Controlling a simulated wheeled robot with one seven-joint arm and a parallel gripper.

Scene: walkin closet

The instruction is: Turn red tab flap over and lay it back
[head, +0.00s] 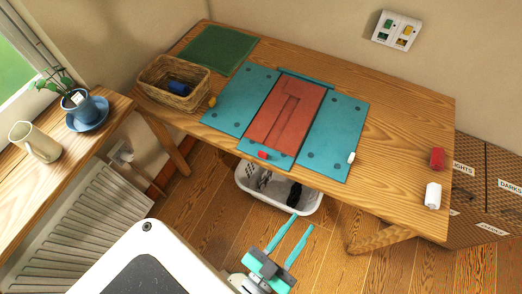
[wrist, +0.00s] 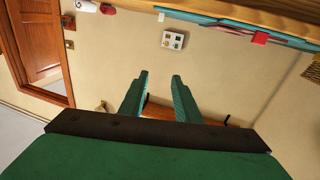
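A teal folding board (head: 338,134) lies flat on the wooden table. A red-brown folded cloth or panel (head: 285,112) lies along its middle. A small red tab (head: 262,155) shows at the board's front edge, on the teal lower flap (head: 275,160); it also shows in the wrist view (wrist: 260,38) at the table edge. My gripper (head: 302,221) is in front of the table, below and apart from the board. Its two teal fingers are spread with nothing between them; they also show in the wrist view (wrist: 160,78).
A wicker basket (head: 158,92) with a blue roll and a green mat (head: 219,48) are on the table's left. A white piece (head: 351,157) lies at the board's right edge. A red spool (head: 437,158) and white roll (head: 433,196) stand far right. A white bin (head: 250,182) is under the table.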

